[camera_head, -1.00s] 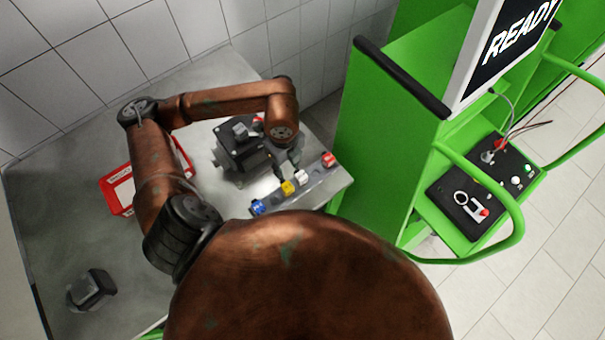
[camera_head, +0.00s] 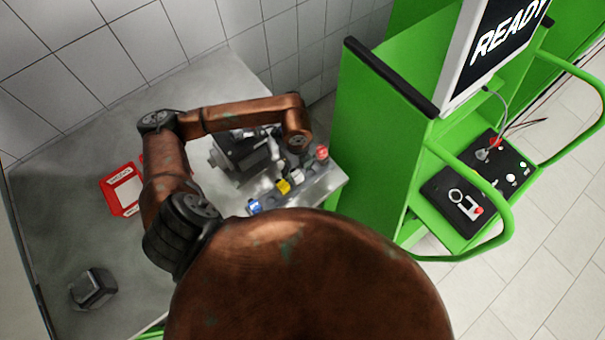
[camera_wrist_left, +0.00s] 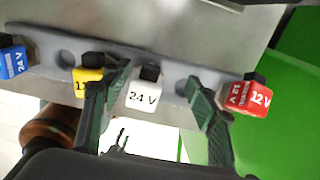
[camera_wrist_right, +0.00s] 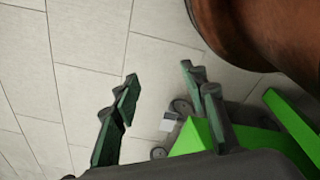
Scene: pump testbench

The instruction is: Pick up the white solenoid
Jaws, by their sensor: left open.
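The white solenoid, marked 24 V (camera_wrist_left: 143,95), sits in a grey rack (camera_wrist_left: 215,78) between the yellow and red ones. It also shows small in the head view (camera_head: 298,175). My left gripper (camera_wrist_left: 157,80) is open, its fingers on either side of the white solenoid with a gap, wider on the right. Its left finger is close to the yellow solenoid (camera_wrist_left: 88,82) and partly covers it. In the head view my left arm hides much of this gripper. My right gripper (camera_wrist_right: 160,75) is open and empty above the floor.
A blue solenoid (camera_wrist_left: 12,62) and a red solenoid (camera_wrist_left: 250,97) stand in the same rack. A dark pump block (camera_head: 238,157) is behind it. A red-framed tray (camera_head: 112,205) and a dark part (camera_head: 93,287) lie on the table. A green cart (camera_head: 385,130) stands on the right.

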